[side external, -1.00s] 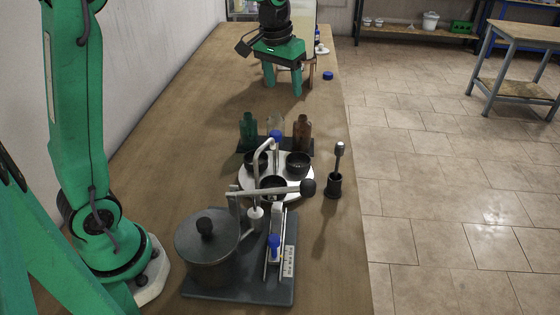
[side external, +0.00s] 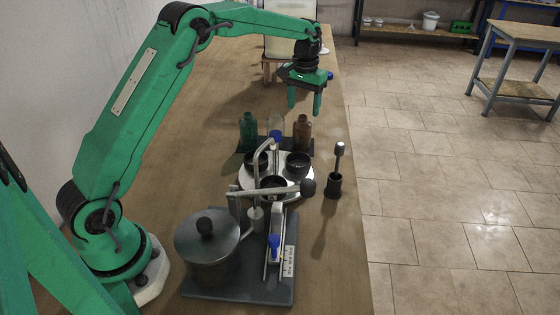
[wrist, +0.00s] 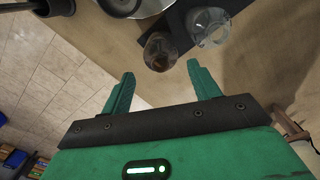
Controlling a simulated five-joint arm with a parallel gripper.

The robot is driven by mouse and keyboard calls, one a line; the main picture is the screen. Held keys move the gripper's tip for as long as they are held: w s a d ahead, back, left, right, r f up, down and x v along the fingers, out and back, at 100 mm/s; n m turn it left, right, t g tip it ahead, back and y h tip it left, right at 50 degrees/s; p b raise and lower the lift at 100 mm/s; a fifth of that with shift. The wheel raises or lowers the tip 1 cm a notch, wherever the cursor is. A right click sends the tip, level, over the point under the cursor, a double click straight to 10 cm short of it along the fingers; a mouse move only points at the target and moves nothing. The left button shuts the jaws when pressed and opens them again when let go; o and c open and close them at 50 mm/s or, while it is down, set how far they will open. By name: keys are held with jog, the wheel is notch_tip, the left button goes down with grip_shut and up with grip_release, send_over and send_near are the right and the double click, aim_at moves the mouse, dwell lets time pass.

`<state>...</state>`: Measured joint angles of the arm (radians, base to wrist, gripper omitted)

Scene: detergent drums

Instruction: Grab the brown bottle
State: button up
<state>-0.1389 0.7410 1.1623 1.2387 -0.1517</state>
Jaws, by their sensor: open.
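The brown bottle (side external: 302,131) stands upright in the side view, at the right end of a dark rack (side external: 245,152) with a clear bottle (side external: 276,125) and a green bottle (side external: 248,132). My gripper (side external: 304,112) is open and empty, with its fingers pointing down, above and apparently behind the brown bottle. In the wrist view, the brown bottle (wrist: 160,53) lies beyond the fingertips of my gripper (wrist: 158,78), between their lines and not touching them. The clear bottle (wrist: 209,27) is beside it, to the right.
A white round tray (side external: 262,191) with dark bowls stands in front of the rack. A black holder with a tool (side external: 334,186) stands right, near the table edge. A lidded pot (side external: 205,245) is nearer. The table (side external: 190,100) left of the rack is clear.

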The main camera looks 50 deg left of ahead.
aim_at(302, 126)
jog(key=shift+f, duration=0.1)
jog(key=shift+f, duration=1.2)
jog(key=shift+f, duration=0.1)
jog(key=shift+f, duration=2.55)
jog(key=c, duration=0.7)
